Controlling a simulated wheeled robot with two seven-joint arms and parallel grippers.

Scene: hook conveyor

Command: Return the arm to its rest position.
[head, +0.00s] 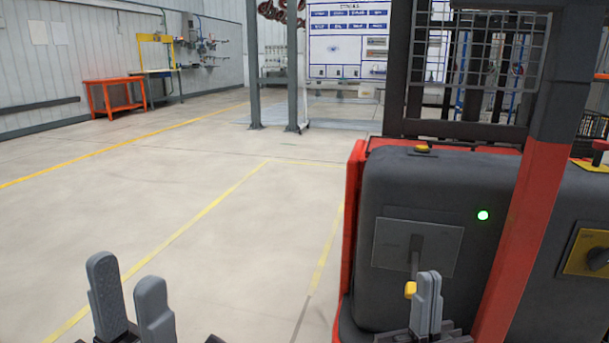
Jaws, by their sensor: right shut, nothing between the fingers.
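My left gripper (127,280) is at the bottom left of the head view, over bare floor. Its two grey fingers stand apart with a gap between them, and nothing shows in the gap. My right gripper (428,285) is at the bottom, right of the middle, in front of the dark grey machine body (480,200). Its fingers are pressed together with nothing between them. A small yellow piece (410,289) shows just left of the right fingers; I cannot tell whether they touch. Most of both arms is out of view.
The machine's red post (530,220) and mesh guard (475,65) fill the right side. A green light (483,215) is lit on its body. Open floor (150,190) with yellow lines lies to the left. An orange table (115,95) stands far off by the wall.

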